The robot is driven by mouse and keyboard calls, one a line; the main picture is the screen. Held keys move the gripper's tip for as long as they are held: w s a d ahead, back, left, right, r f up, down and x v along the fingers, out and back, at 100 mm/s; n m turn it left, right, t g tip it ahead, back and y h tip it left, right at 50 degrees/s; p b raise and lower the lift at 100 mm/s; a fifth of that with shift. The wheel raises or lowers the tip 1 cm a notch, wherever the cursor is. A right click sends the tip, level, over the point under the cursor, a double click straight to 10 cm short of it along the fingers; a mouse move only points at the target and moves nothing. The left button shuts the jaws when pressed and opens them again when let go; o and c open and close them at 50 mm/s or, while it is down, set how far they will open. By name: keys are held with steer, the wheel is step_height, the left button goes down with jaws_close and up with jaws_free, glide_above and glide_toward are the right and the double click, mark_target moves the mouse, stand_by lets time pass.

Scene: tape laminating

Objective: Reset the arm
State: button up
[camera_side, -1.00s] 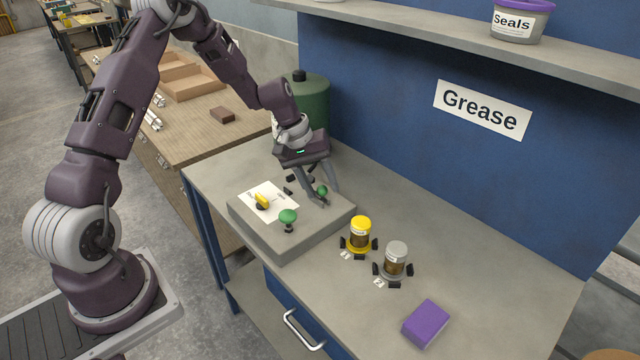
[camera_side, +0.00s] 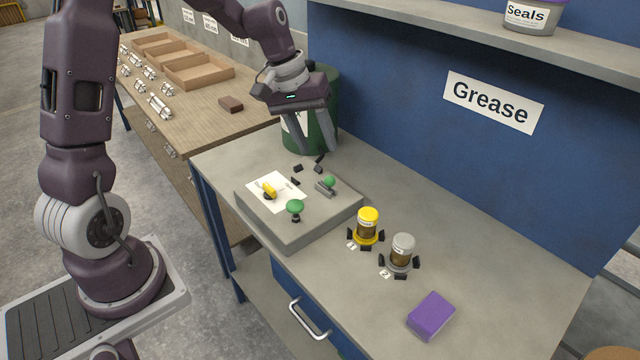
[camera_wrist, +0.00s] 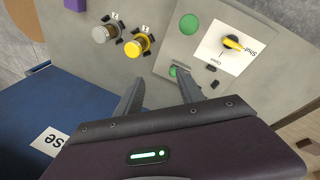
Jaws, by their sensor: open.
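My gripper (camera_side: 316,148) is open and empty. It hangs above the back of the grey block (camera_side: 290,232), apart from it, in front of the green drum. In the wrist view, the fingers of my gripper (camera_wrist: 160,92) point towards the bench with a gap between them. The block carries a white sheet with a yellow knob (camera_side: 268,189), a green mushroom-shaped button (camera_side: 295,206) and a smaller green knob (camera_side: 329,181) on a grey piece. The yellow knob (camera_wrist: 233,42) and the green button (camera_wrist: 189,24) also show in the wrist view.
A yellow-capped jar (camera_side: 368,224) and a grey-capped jar (camera_side: 402,251) stand among black stops on the bench. A purple block (camera_side: 431,316) lies at the front right. The green drum (camera_side: 325,115) and the shelf (camera_side: 440,38) are close behind. The bench's right side is mostly clear.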

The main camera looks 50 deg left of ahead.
steer(key=s+d+r+m+y, duration=0.1)
steer(key=s+d+r+m, duration=0.2)
steer(key=s+d+r, duration=0.45)
steer(key=s+r+m+t, duration=0.1)
steer(key=s+m, duration=0.1)
steer(key=s, duration=0.7)
steer(key=s+r+m+t+y, duration=0.1)
steer(key=s, duration=0.8)
steer(key=shift+d+r+m+t, duration=0.2)
steer(key=shift+r+m+t, duration=0.1)
steer(key=shift+r+m, duration=0.1)
